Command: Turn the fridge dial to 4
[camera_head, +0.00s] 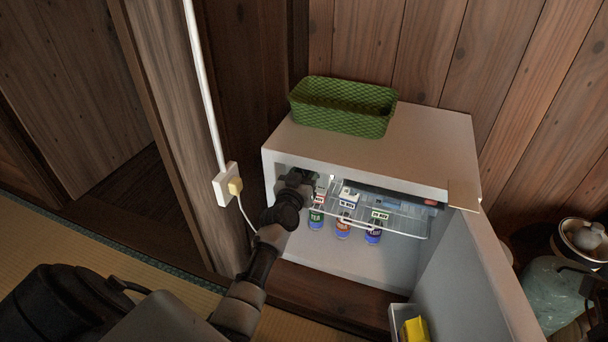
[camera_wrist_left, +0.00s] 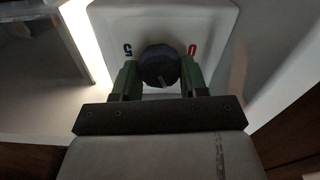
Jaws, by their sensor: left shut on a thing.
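The fridge (camera_head: 420,145) is a small white box with its door open to the right. In the left wrist view the dark round dial (camera_wrist_left: 160,64) sits on a white panel (camera_wrist_left: 152,20). In the head view my left gripper (camera_head: 300,183) reaches inside the fridge's upper left and hides the dial. My right gripper is not in view.
A green woven basket (camera_head: 345,105) stands on the fridge. Several small cans, one of them a tea can (camera_head: 316,216), stand inside, below a clear wire-edged shelf (camera_head: 400,222). The open door (camera_head: 475,285) holds a yellow item (camera_head: 414,330). A wooden post and plug (camera_head: 235,186) are at left.

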